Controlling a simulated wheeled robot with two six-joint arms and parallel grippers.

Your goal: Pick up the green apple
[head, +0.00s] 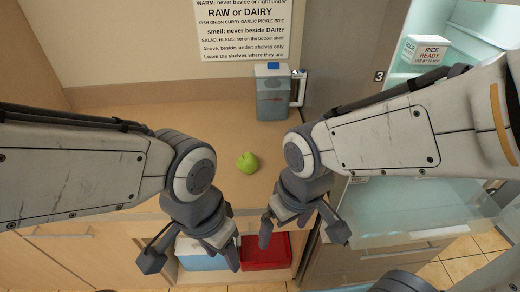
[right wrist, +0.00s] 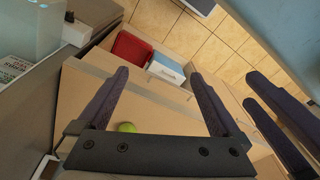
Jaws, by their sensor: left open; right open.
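The green apple (head: 247,162) sits on the wooden counter (head: 225,125), between my two arms in the head view. It also shows in the right wrist view (right wrist: 127,127), partly hidden behind the gripper's palm bar. My left gripper (head: 192,262) is open and empty, in front of the counter's front edge and below the apple in the picture. My right gripper (head: 304,238) is open and empty, below and to the right of the apple. Neither gripper touches the apple.
A grey-blue container (head: 272,95) with a handle stands at the back of the counter. A red bin (head: 265,251) and a blue-white box (head: 203,255) sit in the open space below. An open fridge (head: 420,200) at right holds a rice box (head: 425,52). The counter around the apple is clear.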

